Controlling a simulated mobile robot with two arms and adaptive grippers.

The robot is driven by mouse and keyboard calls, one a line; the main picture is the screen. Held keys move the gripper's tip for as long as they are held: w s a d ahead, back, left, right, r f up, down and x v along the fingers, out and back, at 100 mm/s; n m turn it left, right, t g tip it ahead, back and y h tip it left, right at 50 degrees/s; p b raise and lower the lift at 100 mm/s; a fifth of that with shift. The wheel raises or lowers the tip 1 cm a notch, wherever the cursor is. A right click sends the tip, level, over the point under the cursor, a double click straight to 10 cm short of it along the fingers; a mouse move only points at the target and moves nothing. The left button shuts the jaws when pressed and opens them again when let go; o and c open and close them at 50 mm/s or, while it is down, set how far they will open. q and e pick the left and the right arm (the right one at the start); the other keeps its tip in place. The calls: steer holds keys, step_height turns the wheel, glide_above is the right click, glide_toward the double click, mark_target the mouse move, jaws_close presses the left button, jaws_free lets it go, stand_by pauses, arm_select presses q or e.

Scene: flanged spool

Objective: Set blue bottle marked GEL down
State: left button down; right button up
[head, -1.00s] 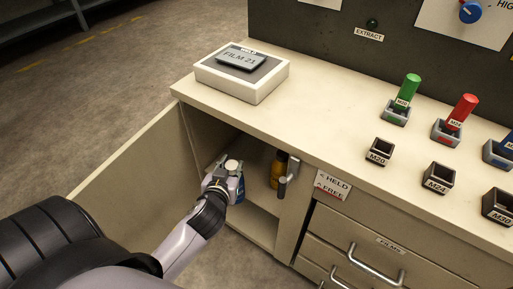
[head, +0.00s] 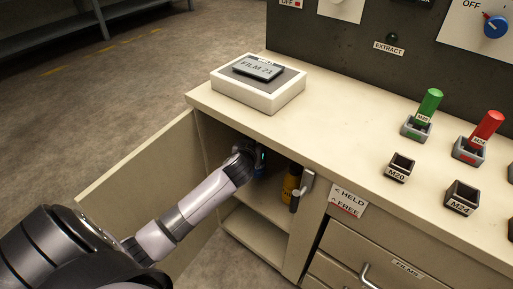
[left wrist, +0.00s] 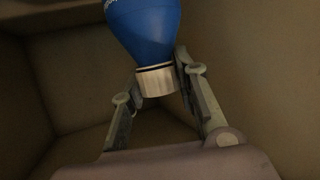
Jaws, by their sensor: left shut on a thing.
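The blue bottle (left wrist: 147,28) with its pale cap (left wrist: 156,80) is in the left wrist view, inside the cabinet. Only a bit of light lettering shows at its edge, so I cannot read the label. My left gripper (left wrist: 160,82) is shut on it near the cap end. In the head view my left gripper (head: 256,158) reaches into the open cabinet above the inner shelf (head: 262,202). The bottle is mostly hidden there behind my wrist. I cannot tell whether its base touches the shelf. My right gripper is not in view.
A yellow-brown bottle (head: 291,184) stands on the same shelf, right of my gripper. The cabinet door (head: 140,165) is open to the left. The countertop (head: 300,125) overhangs the opening. A handle (head: 303,188) is at the opening's right edge.

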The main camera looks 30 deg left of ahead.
arm_select(q)
step_height(320, 180, down, 3)
steer(key=shift+r+b, duration=0.15)
steer(key=shift+b, duration=0.3)
steer(key=shift+r, duration=0.1)
steer(key=c, duration=1.7)
jaws_free()
steer(key=shift+f, duration=0.2)
steer(key=o, duration=0.5)
steer(key=shift+c, duration=0.2)
steer(key=shift+r, duration=0.1)
